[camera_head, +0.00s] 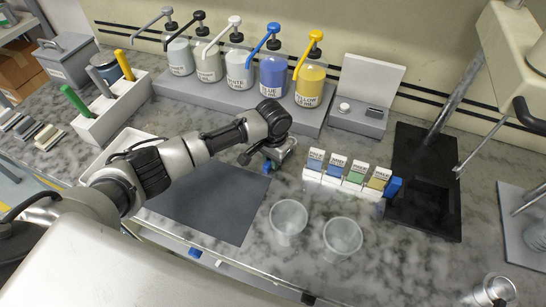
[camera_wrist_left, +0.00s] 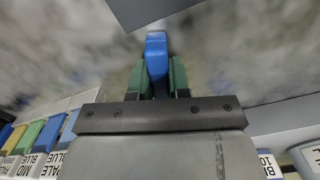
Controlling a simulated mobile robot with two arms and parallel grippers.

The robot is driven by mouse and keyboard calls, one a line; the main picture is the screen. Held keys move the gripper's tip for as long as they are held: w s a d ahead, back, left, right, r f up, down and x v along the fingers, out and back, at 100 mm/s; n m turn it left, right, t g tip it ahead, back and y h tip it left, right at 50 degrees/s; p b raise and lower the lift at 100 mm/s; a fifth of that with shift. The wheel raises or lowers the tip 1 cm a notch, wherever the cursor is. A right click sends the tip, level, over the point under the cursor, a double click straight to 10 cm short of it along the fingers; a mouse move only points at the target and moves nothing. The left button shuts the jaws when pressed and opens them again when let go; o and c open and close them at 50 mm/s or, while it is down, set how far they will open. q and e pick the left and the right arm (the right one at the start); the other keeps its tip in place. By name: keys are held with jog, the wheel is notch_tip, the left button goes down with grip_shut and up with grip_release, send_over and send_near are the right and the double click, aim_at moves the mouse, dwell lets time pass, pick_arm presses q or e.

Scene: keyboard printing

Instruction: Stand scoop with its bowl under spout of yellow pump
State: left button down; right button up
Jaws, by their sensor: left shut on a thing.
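My left gripper (camera_head: 270,160) is over the counter, in front of the pump stand. In the left wrist view its green fingers (camera_wrist_left: 157,80) are shut on a blue handle (camera_wrist_left: 156,46), which looks like the scoop's. A bit of blue (camera_head: 267,167) shows below the gripper in the head view; I cannot make out the bowl. The yellow pump (camera_head: 310,85) stands at the right end of the bottle row, its spout (camera_head: 298,67) pointing toward the front left. The gripper is in front of the yellow pump and to its left, apart from it. My right gripper is not in view.
The bottles stand on a grey stand (camera_head: 225,93). A white holder (camera_head: 118,108) with green, grey and yellow handles is at left. A rack of labelled colour cards (camera_head: 340,184) is right of the gripper. Two clear cups (camera_head: 289,217) stand in front, beside a dark mat (camera_head: 205,205).

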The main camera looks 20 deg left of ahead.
pick_arm(q)
jog(key=shift+f, duration=0.1)
jog(key=c, duration=1)
grip_release()
notch_tip(320, 180, up, 7)
jog(key=p, duration=0.8)
